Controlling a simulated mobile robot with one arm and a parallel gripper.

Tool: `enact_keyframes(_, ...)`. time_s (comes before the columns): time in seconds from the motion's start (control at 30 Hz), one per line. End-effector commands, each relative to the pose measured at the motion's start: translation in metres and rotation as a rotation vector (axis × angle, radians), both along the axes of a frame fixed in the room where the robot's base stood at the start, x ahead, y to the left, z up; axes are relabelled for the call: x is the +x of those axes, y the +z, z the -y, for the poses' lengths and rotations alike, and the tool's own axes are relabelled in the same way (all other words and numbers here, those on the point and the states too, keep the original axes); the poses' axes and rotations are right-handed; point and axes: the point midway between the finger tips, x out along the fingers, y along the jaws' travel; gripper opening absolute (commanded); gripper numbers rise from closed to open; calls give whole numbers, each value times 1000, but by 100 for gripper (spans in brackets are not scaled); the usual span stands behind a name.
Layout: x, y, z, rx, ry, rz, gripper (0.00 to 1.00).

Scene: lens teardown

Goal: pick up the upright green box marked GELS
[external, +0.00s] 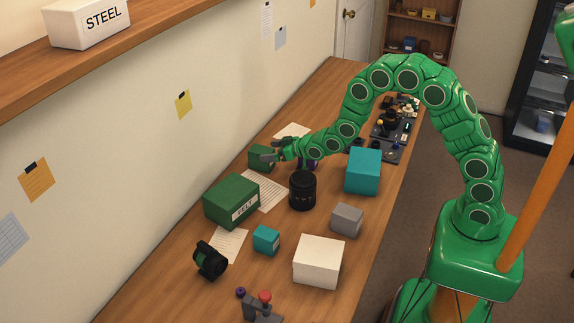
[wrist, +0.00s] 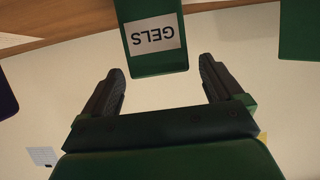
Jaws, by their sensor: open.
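The green GELS box (external: 259,157) stands on the wooden table near the wall, partly hidden by my gripper in the external view. In the wrist view the GELS box (wrist: 151,50) is at the top centre, its white label upside down in the picture. My gripper (external: 268,156) is open at the box in the external view. In the wrist view my gripper's two dark fingers (wrist: 162,78) are spread wide, with the lower end of the box between or just beyond their tips. I cannot tell whether they touch it.
A larger green FELT box (external: 225,205) stands nearer the camera along the wall. A black lens barrel (external: 302,190) and a teal box (external: 363,171) stand to the right. Papers (external: 268,190) lie between them. The wall (external: 230,90) is close behind the GELS box.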

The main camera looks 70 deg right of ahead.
Motion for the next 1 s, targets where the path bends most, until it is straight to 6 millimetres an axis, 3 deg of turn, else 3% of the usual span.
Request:
enact_keyframes(0.43, 39, -16, -2, 0, 0, 0, 94)
enact_keyframes(0.77, 45, -18, -2, 0, 0, -1, 94)
enact_keyframes(1.0, 45, -18, -2, 0, 0, -1, 60)
